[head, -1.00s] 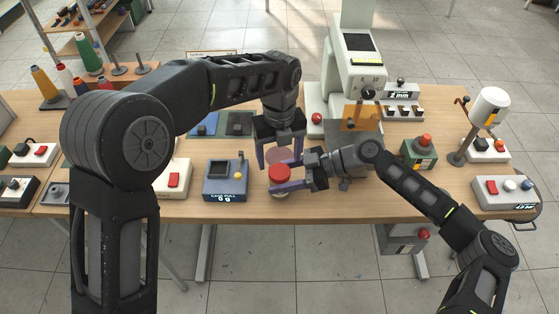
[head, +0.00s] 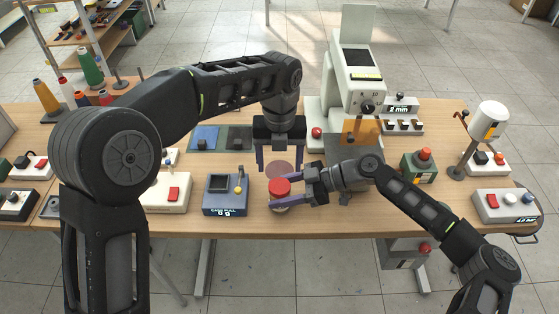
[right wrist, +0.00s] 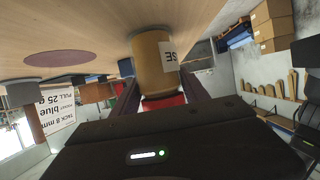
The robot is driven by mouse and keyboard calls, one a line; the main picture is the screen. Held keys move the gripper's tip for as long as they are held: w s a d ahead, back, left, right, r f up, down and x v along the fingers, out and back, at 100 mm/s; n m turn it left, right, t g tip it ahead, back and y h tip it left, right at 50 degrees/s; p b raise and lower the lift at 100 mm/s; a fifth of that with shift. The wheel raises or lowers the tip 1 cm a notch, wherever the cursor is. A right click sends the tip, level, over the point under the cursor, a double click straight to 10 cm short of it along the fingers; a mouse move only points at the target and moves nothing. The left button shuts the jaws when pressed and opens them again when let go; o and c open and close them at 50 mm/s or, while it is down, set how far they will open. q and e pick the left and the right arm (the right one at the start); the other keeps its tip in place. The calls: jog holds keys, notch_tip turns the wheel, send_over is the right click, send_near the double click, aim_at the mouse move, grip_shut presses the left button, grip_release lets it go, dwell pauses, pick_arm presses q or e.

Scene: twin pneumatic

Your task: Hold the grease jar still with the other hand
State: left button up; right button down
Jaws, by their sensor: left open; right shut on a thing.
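The grease jar (head: 281,189) has a red lid and stands on the table in the middle of the head view. In the right wrist view it shows as a tan jar (right wrist: 155,62) with a white label, only partly readable. My right gripper (head: 281,195) comes from the right and is shut on the jar, with a purple finger on each side near the lid. My left gripper (head: 279,166) points down just behind the jar, open and apart from it, with nothing seen between its fingers.
A pink round patch (head: 279,169) lies on the table behind the jar. A grey gauge box (head: 226,196) stands left of it. A white press machine (head: 352,75) stands behind and a green box with an orange knob (head: 419,167) stands right. The table's front edge is close.

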aim_at(279, 186)
pick_arm(q)
notch_tip(279, 186, down, 8)
jog(key=shift+r, duration=0.15)
dwell(0.3)
jog(key=c, duration=1.5)
jog(key=n, duration=0.3)
jog(key=o, duration=1.6)
